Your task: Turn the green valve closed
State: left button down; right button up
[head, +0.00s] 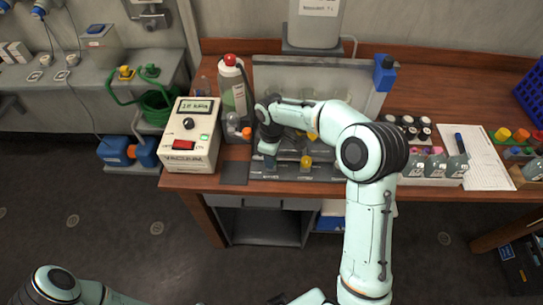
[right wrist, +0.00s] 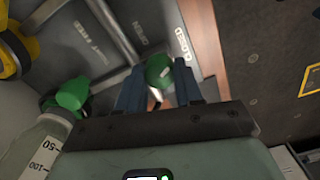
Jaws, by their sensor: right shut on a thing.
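The green valve handle (right wrist: 159,70) shows in the right wrist view between the two dark blue fingers of my right gripper (right wrist: 160,88), which is shut on it. The grey panel behind it is lettered OPEN up and to the left of the handle and CLOSED to its upper right. The fingers hide part of the handle, and I cannot tell its exact angle. In the head view my right gripper (head: 269,150) points down at the left part of the grey valve panel (head: 270,172), and the green handle is hidden there. My left gripper is out of view.
A vacuum pump box (head: 190,135) and a red-capped bottle (head: 233,85) stand close left of my right gripper. A yellow knob (head: 306,162) sits on the panel to its right. In the wrist view, another green part (right wrist: 73,93) and a graduated bottle (right wrist: 38,150) are near.

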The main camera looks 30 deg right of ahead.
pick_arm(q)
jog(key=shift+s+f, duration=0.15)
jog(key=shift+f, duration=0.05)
pick_arm(e)
jog(key=m, duration=0.5)
jog(key=shift+m, duration=0.4)
jog(key=o, duration=1)
jog(key=shift+o, duration=0.2)
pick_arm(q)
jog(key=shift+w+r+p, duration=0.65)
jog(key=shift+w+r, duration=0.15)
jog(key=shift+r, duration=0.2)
pick_arm(e)
notch_tip(320, 180, up, 13)
jog(key=shift+r, duration=0.2)
